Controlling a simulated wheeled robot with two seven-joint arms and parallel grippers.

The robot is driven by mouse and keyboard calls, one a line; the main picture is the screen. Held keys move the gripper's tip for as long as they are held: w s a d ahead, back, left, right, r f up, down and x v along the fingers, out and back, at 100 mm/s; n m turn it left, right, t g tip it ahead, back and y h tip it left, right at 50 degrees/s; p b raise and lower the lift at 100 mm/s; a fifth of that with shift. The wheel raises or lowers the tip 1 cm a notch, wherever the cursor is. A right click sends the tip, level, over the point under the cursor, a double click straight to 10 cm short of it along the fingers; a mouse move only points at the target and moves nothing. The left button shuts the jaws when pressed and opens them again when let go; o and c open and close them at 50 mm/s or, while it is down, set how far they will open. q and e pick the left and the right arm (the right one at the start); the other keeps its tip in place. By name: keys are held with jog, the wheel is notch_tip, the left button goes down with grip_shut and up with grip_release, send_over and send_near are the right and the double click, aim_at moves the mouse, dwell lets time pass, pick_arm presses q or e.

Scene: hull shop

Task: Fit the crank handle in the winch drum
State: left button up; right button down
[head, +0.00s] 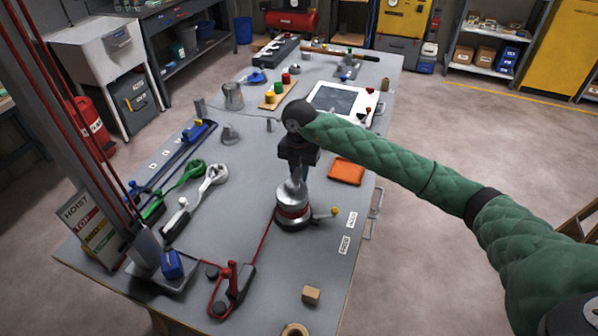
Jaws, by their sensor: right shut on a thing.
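The winch drum (293,211) is a silver cylinder with red line wound round it, standing upright on the grey bench right of centre. A thin arm with a yellow knob (335,211) sticks out to its right. My right gripper (296,184) points down just above the drum's top. It is shut on a grey metal piece, apparently the crank handle, mostly hidden by the fingers. I cannot tell whether this piece touches or sits in the drum's top. My left gripper is not in view.
A red line runs from the drum to a red-handled fitting (231,285). Green (188,172) and white (213,176) tools lie left. The bench between them and the drum is clear.

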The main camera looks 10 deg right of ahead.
jog(key=shift+f+b, duration=0.75)
dwell(0.7)
jog(key=c, duration=0.8)
grip_release()
jog(key=shift+o, duration=0.2)
jog(key=shift+r, duration=0.1)
jog(key=shift+r+p, duration=1.45)
jog(key=shift+r, duration=2.45)
